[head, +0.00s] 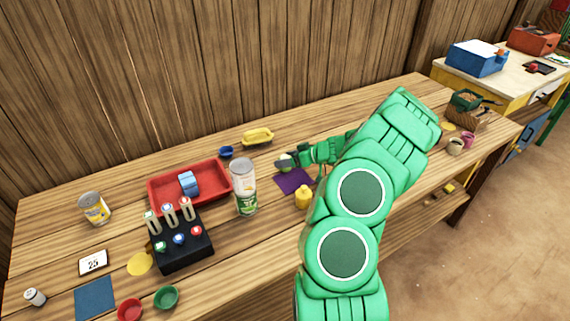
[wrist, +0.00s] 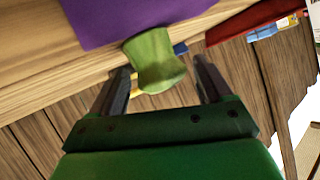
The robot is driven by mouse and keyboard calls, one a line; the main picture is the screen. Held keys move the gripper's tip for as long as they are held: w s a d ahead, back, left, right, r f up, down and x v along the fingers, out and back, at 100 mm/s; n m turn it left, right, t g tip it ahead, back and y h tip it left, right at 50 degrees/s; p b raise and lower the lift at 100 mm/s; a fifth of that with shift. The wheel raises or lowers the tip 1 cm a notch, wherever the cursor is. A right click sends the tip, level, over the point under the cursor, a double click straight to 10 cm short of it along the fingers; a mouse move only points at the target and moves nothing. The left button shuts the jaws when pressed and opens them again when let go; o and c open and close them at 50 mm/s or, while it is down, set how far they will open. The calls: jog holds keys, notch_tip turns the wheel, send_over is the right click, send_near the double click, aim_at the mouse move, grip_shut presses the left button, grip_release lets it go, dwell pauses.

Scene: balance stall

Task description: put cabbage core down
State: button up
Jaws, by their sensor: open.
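The cabbage core (wrist: 155,60) is a pale green, waisted piece. In the wrist view it sits between and just beyond the fingertips of my gripper (wrist: 163,75), with a clear gap to the right finger. My gripper is open. In the head view my gripper (head: 283,160) is at the far side of the purple mat (head: 293,182), with a bit of the pale green core (head: 287,164) showing at it. The mat also shows at the top of the wrist view (wrist: 120,18). I cannot tell whether the core touches the mat or the table.
A red tray (head: 215,172) and a black rack (head: 183,248) stand left. Bare table lies behind the mat.

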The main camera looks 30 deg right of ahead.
aim_at(285, 157)
jog(key=shift+w+a+f, duration=0.15)
jog(key=shift+w+a, duration=0.1)
jog(key=shift+w, duration=0.05)
jog(key=c, duration=1.1)
jog(key=shift+c, duration=0.2)
jog(key=shift+r, duration=0.55)
jog(key=shift+c, duration=0.7)
notch_tip(285, 157, up, 2)
jog(key=shift+r, duration=0.1)
jog(key=s+a+r, duration=0.1)
jog(key=s+r, duration=0.3)
jog(key=r, duration=0.1)
jog(key=shift+s+a+r, duration=0.15)
jog(key=shift+a+r, duration=0.15)
jog(key=s+a+r, duration=0.1)
jog(key=s, duration=0.2)
jog(key=s+a+r, duration=0.1)
jog(key=s, duration=0.1)
jog(key=s+a+r, duration=0.1)
jog(key=s+r, duration=0.1)
jog(key=s, duration=0.1)
jog(key=shift+s+a+r, duration=0.1)
jog(key=shift+s+a, duration=0.2)
jog(key=shift+a, duration=0.05)
